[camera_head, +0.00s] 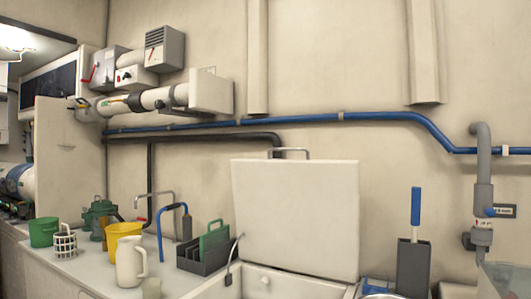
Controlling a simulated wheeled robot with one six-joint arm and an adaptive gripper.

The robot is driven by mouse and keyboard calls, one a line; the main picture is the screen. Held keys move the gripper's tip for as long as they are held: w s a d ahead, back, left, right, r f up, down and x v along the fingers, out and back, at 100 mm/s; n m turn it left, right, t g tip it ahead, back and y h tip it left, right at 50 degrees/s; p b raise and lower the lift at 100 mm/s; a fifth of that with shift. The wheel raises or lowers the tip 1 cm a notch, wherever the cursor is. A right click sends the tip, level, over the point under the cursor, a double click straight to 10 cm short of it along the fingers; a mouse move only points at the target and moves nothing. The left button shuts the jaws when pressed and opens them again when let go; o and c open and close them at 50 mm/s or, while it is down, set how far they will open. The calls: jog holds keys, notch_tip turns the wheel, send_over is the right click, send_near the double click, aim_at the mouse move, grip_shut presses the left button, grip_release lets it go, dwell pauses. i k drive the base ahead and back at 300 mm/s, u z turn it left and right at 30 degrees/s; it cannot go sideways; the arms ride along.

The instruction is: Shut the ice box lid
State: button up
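The ice box lid (296,220) is a large off-white panel in the middle of the camera_head view. It stands raised and close to upright, in front of the back wall. A thin metal handle (290,150) runs along its top edge. The ice box (268,284) is below the lid at the bottom edge of the view. Only a pale part of it shows, and the opening cannot be made out clearly. My gripper is not in view.
Left of the lid, the counter (85,268) holds a dark rack (203,258), a white jug (130,262), a yellow bucket (122,238) and a green bucket (43,232). Right of it stands a grey holder (413,267) with a blue-handled tool (415,207). A blue pipe (300,119) crosses the wall.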

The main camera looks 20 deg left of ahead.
aim_at(301, 216)
jog(key=u, duration=2.75)
jog(key=i, duration=2.2)
jog(key=z, duration=2.95)
